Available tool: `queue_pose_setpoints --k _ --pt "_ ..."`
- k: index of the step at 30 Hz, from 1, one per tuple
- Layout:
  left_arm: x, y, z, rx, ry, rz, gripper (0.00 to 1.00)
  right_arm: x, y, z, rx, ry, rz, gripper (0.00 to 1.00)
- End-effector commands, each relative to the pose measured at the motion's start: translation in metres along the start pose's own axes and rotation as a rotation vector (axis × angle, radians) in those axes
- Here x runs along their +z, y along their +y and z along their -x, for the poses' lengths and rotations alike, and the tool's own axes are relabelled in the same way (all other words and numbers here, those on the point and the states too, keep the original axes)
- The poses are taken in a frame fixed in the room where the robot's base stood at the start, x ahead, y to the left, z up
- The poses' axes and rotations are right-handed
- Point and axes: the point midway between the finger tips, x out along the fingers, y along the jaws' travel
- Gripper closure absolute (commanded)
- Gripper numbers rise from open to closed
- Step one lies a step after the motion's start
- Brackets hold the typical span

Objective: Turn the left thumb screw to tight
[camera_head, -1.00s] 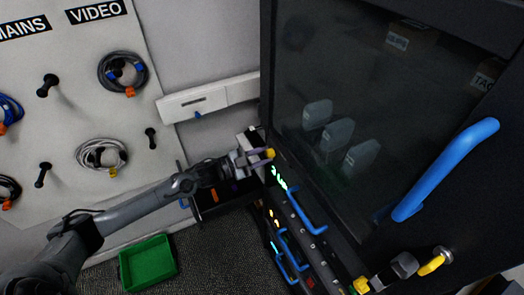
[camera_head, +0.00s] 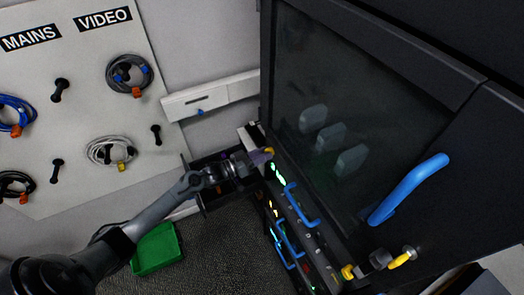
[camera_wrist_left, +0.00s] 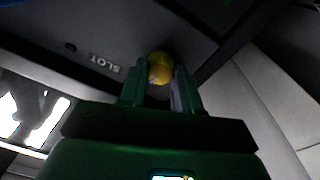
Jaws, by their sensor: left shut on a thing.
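In the left wrist view the rounded yellow head of the screw (camera_wrist_left: 159,66) sits between the two fingertips (camera_wrist_left: 161,88), next to a panel marked SLOT. I cannot tell from the picture how far the screw is turned. My right gripper is not in view.
The dark cabinet door has a large blue handle (camera_head: 408,190). Blue pull handles (camera_head: 300,207) stick out below it. Another yellow knob (camera_head: 348,271) is at the lower right. Cables hang on the left board (camera_head: 80,100). A green bin (camera_head: 157,250) stands on the floor.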

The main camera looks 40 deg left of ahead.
Motion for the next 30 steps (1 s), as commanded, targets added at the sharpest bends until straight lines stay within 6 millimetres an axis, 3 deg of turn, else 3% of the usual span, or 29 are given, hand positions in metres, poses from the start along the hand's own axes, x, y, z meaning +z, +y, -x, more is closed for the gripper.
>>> queue_pose_setpoints --k 12,30 --pt "-0.001 0.001 -0.001 -0.013 0.009 0.219 0.98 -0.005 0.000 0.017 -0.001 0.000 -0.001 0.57" --pt "0.000 0.001 0.000 -0.015 0.010 0.256 0.98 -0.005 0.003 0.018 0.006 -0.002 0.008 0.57"
